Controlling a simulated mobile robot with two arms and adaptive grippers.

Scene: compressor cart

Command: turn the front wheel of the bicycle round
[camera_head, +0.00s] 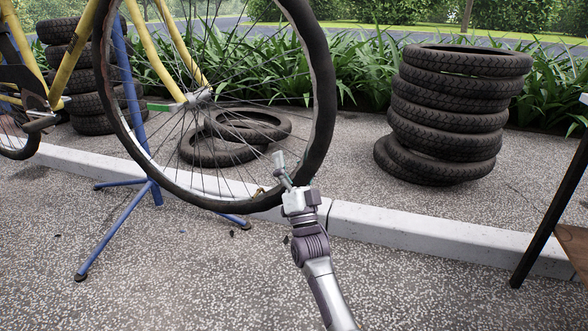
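The bicycle's front wheel (318,150), with a black tyre and thin spokes, hangs off the ground in the upper left half of the view. The yellow fork (165,60) runs down to its hub (198,98). My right gripper (280,168) comes up from the bottom and is at the lower right part of the wheel, close to the tyre's inner edge. Its fingers reach over the rim area near the spokes; I cannot tell whether they touch the tyre or how far apart they are. My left gripper is not in view.
A blue stand (150,185) with spread legs holds the bicycle. A tall tyre stack (450,110) stands at the right on the paving, and loose tyres (222,152) lie behind the wheel. A pale kerb (430,238) crosses the view. The front paving is mostly clear.

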